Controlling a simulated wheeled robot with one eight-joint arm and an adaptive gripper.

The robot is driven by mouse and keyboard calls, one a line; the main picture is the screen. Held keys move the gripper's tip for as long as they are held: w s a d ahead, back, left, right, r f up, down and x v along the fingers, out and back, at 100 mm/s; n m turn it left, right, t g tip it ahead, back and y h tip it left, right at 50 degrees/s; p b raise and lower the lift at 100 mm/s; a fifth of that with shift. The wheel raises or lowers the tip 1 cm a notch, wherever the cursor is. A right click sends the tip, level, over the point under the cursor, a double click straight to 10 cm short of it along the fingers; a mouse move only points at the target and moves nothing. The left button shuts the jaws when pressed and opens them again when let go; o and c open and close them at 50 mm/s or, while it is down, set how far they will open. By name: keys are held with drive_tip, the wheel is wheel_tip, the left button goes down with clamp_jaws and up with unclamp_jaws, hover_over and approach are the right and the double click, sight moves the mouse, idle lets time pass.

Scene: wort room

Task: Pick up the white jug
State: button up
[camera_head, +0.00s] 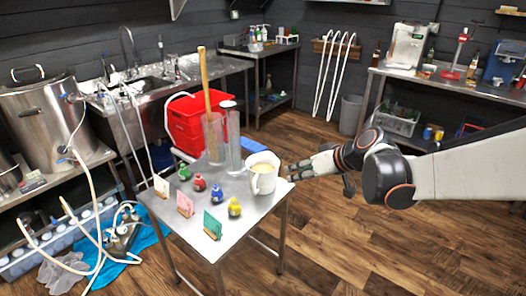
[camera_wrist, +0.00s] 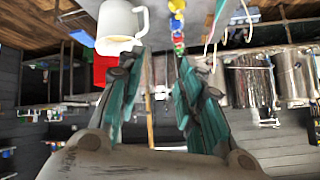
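The white jug (camera_head: 262,176) stands upright on the right part of the small steel table (camera_head: 222,240), with something pale yellow inside. Its handle faces the front left in the head view. In the wrist view the jug (camera_wrist: 117,24) shows upside down at the upper left, just beyond one finger. My gripper (camera_head: 296,172) is to the right of the jug, level with its upper part and apart from it. In the wrist view my gripper (camera_wrist: 158,75) has its fingers spread wide, with nothing between them.
Two clear cylinders (camera_head: 234,140), one with a wooden stick (camera_head: 204,75), stand behind the jug. A red crate (camera_head: 188,125) is behind the table. The floor to the right is clear.

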drive_tip(key=w+a+f+n+y, duration=0.2)
drive_tip(key=w+f, duration=0.2)
drive_tip(key=w, duration=0.3)
drive_tip(key=n+t+y+p, duration=0.1)
drive_tip(key=n+y, duration=0.2)
drive_tip(key=y, duration=0.1)
approach(254, 192)
drive_tip(key=d+r, duration=0.3)
drive_tip(key=r, duration=0.3)
wheel_tip(254, 192, down, 7)
drive_tip(key=s+n+t+y, duration=0.1)
drive_tip(key=n+y, duration=0.1)
drive_tip(key=y, duration=0.1)
drive_tip(key=b+x, duration=0.1)
drive_tip(key=x, duration=0.7)
drive_tip(key=shift+w+f+b, duration=0.15)
drive_tip(key=shift+f+b, duration=0.05)
drive_tip(key=shift+b, duration=0.15)
drive_tip(key=b+x, duration=0.2)
drive_tip(key=x, duration=0.3)
drive_tip(key=shift+w+f, duration=0.1)
drive_tip(key=shift+f, duration=0.1)
drive_tip(key=shift+d+r, duration=0.1)
clamp_jaws()
